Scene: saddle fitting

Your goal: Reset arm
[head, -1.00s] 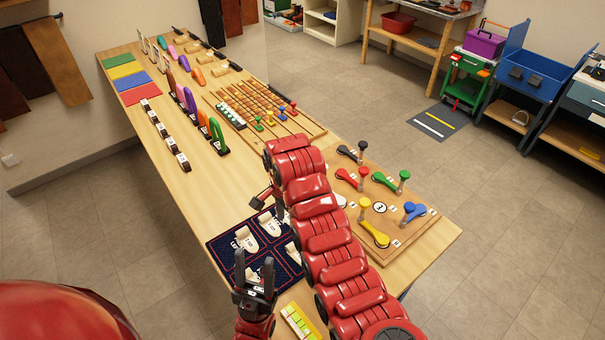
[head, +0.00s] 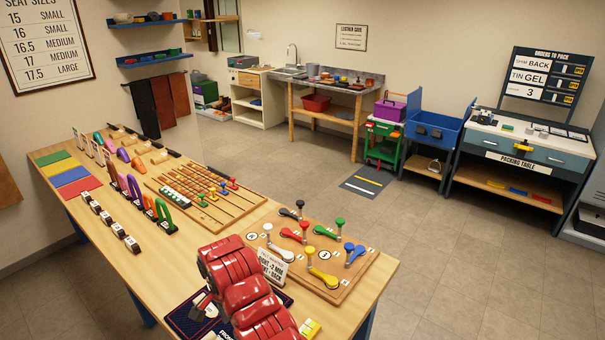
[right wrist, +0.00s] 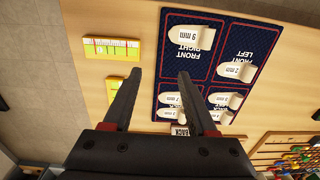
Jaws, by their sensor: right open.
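My right gripper (right wrist: 155,76) shows in the right wrist view, its two black fingers apart with nothing between them. It is over the wooden table near a dark blue mat (right wrist: 241,45) with red borders. White wedge-shaped pieces lie on the mat, one marked 9 mm (right wrist: 190,34) in the front right section and one marked 2 mm (right wrist: 236,71) in the front left. In the head view, my red arm covers much of the mat (head: 183,318). My left gripper is not visible.
A yellow-green strip (right wrist: 111,47) lies beside the mat. A printed card (head: 274,267) stands behind my arm. A wooden board with coloured levers (head: 325,258) is on the table's right, a bead rack (head: 200,198) behind. Open floor lies beyond the table.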

